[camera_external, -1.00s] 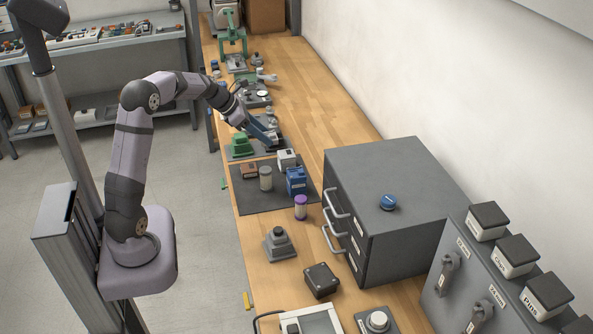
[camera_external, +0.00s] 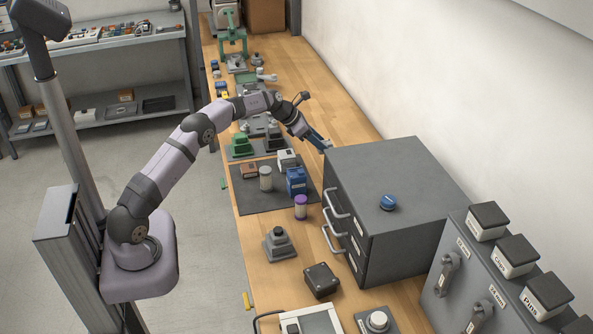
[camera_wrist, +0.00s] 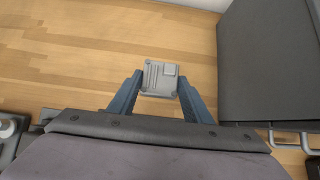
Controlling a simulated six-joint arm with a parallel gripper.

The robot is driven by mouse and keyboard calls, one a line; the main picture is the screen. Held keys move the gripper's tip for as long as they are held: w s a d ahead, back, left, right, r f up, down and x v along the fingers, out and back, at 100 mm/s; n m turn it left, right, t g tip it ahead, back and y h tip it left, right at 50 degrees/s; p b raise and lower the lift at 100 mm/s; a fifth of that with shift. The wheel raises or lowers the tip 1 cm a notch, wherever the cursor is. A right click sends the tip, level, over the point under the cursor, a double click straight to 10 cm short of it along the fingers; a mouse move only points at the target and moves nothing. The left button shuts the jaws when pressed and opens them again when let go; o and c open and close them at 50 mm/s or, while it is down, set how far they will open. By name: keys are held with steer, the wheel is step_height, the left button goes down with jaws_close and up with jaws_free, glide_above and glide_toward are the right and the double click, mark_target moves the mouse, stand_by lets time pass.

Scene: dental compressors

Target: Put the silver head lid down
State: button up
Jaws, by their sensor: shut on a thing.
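The silver head lid (camera_wrist: 160,78) shows in the wrist view as a small grey, squarish ribbed piece between the tips of my two blue fingers. My gripper (camera_wrist: 160,88) is shut on it. Bare wood shows around the lid; its height above the bench is hard to tell. In the external view my gripper (camera_external: 325,145) reaches over the bench beside the back left corner of the dark grey drawer cabinet.
The drawer cabinet (camera_external: 395,165) stands close to the right of my gripper, also in the wrist view (camera_wrist: 268,60). A dark mat (camera_external: 262,199) holds several small parts. A green stand (camera_external: 240,146) is to the left. Wooden bench (camera_external: 325,85) behind is clear.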

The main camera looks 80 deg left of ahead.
mark_target(318, 173)
steer(key=shift+f+p, duration=0.75)
steer(key=shift+f, duration=4.2)
steer(key=shift+f, duration=0.2)
steer(key=o, duration=1.3)
steer(key=shift+c, duration=0.2)
steer(key=shift+s+r, duration=0.1)
steer(key=shift+r, duration=0.15)
steer(key=b+v, duration=0.2)
steer(key=v, duration=1)
